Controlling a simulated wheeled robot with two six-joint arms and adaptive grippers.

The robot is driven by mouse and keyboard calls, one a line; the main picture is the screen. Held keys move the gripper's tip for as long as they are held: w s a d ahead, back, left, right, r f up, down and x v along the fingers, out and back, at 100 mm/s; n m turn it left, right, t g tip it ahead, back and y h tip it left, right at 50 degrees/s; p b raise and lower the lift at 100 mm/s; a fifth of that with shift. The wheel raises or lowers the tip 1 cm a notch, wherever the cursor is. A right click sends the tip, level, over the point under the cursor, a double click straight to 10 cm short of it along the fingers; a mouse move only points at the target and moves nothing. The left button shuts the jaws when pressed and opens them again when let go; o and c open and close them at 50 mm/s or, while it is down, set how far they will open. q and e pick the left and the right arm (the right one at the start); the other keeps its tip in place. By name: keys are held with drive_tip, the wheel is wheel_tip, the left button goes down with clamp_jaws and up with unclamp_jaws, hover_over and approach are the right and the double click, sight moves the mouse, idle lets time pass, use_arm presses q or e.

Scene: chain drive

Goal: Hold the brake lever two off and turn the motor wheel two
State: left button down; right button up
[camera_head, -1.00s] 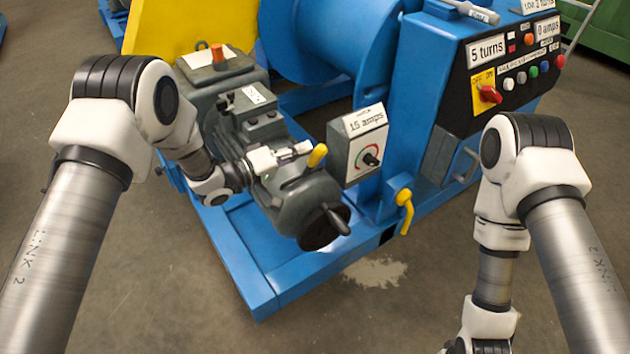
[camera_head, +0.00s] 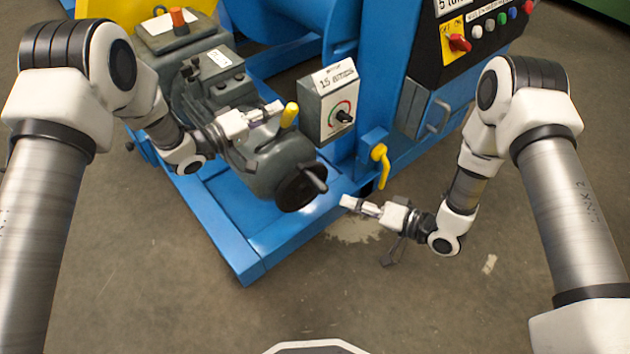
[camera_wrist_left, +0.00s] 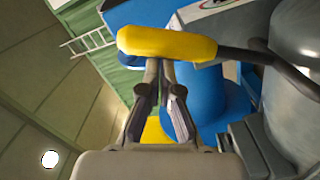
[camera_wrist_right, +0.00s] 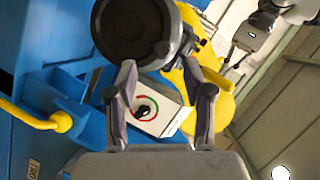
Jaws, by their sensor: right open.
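The yellow-handled lever (camera_head: 289,114), which I take for brake lever two, stands on the grey motor. My left gripper (camera_head: 278,108) is at this lever with its fingers together. In the left wrist view, the yellow handle (camera_wrist_left: 168,43) lies across the fingertips, not between them; contact is hard to judge. The dark motor wheel (camera_head: 296,190) with its crank handle (camera_head: 316,180) is on the motor's near end. My right gripper (camera_head: 350,203) is open, empty and apart from the wheel, to its lower right. The wheel (camera_wrist_right: 128,30) shows beyond its fingers in the right wrist view.
A dial box (camera_head: 326,115) marked 15 amps stands beside the lever. A yellow hooked handle (camera_head: 381,160) sticks out of the blue frame (camera_head: 250,230), near my right gripper. A control panel (camera_head: 480,45) is at upper right.

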sight(315, 182)
drive_tip(key=shift+w+d+r+n+y, duration=0.15)
drive_tip(key=shift+w+d+r+n, duration=0.1)
drive_tip(key=shift+w, duration=0.2)
drive_tip(key=shift+w+d+r+n+y, duration=0.15)
drive_tip(key=shift+w+d+r, duration=0.1)
drive_tip(key=shift+w, duration=0.15)
drive_tip(key=x, duration=1.2)
drive_tip(key=shift+w, duration=0.1)
drive_tip(key=shift+c, duration=0.4)
clamp_jaws()
